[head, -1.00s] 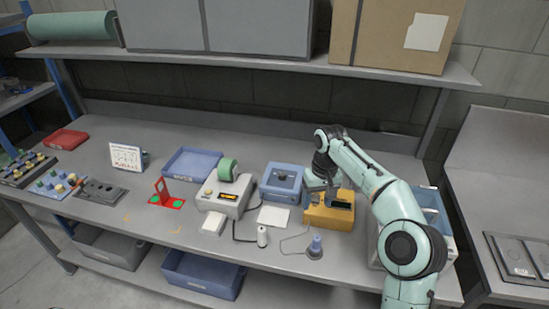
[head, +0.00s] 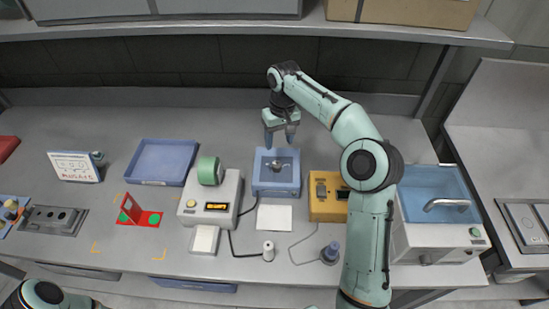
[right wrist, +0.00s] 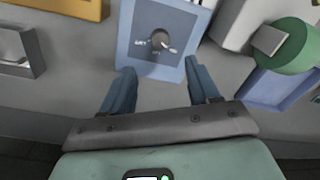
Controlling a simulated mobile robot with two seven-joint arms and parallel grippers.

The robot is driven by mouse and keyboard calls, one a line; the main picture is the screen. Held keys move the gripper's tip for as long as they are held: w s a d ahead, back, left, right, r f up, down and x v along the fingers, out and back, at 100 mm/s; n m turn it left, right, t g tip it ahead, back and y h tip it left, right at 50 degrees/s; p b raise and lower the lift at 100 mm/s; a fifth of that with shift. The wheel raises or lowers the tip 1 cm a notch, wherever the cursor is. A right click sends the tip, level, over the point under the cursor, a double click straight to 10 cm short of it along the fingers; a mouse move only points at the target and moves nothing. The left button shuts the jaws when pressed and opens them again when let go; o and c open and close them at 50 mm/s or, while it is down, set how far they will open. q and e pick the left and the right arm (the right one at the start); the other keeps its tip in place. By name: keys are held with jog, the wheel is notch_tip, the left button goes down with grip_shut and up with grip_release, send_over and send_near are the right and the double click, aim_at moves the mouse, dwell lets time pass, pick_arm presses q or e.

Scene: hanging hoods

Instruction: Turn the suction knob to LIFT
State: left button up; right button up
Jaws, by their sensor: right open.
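The suction knob (right wrist: 160,41) is a dark round knob with a pointer on the top of a blue box (head: 263,182). In the right wrist view the box (right wrist: 190,68) has small markings on both sides of the knob, too small to read surely. The knob also shows in the head view (head: 279,166). My right gripper (head: 281,142) is open and empty, above the box's back edge and apart from the knob. Its two blue fingers (right wrist: 162,80) point toward the box. My left gripper is out of view; only part of that arm shows at the lower left.
A yellow device (head: 326,210) stands right of the box. A white device with a green roll (head: 210,170) stands left. A white card (head: 274,218) lies in front. A blue tray (head: 162,162) is further left. A shelf (head: 250,26) spans the back.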

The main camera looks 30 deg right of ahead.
aim_at(277, 164)
jog(key=f, duration=1.1)
jog(key=shift+w+a, duration=0.1)
jog(key=shift+a, duration=0.15)
jog(key=c, duration=1)
